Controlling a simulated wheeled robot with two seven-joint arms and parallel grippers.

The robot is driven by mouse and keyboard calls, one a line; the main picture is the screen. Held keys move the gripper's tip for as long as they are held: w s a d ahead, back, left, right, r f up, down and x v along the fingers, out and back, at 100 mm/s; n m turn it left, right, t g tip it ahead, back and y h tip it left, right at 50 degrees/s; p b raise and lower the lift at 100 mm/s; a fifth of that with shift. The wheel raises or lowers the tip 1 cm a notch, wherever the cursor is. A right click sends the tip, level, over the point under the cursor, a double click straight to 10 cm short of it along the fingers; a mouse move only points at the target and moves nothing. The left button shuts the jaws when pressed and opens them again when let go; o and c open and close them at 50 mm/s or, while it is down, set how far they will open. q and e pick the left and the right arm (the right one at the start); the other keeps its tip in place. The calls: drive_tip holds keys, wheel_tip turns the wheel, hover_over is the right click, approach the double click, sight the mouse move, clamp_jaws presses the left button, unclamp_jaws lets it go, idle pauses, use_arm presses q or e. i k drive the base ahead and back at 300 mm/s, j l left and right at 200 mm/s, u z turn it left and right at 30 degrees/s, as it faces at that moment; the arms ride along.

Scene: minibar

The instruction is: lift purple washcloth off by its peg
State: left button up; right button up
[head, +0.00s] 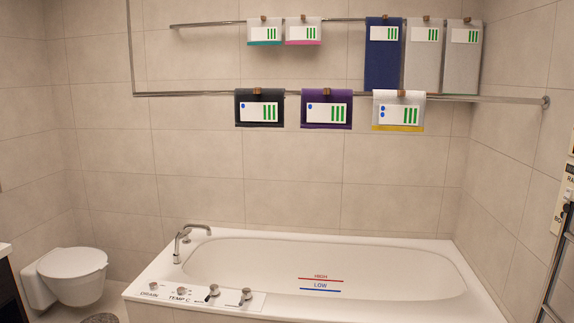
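The purple washcloth (326,121) hangs over the lower rail in the middle of the row, with a white label bearing a blue dot and green bars on its front. A small brown peg (326,91) sits at its top edge on the rail. A black cloth (259,121) hangs to its left and a white cloth with a yellow band (399,126) to its right, both apart from it. Neither of my grippers is in the head view.
The lower rail (200,95) runs along the wall above a white bathtub (222,296) with a tap (181,240). Several cloths hang on the upper rail (205,24). A toilet (72,265) stands at left; a metal ladder-like rack (556,262) is at right.

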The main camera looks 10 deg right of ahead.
sight(325, 109)
drive_tip(key=i+l+u, duration=0.35)
drive_tip(key=i, duration=0.35)
drive_tip(key=i+l+u, duration=0.35)
drive_tip(key=i+l, duration=0.3)
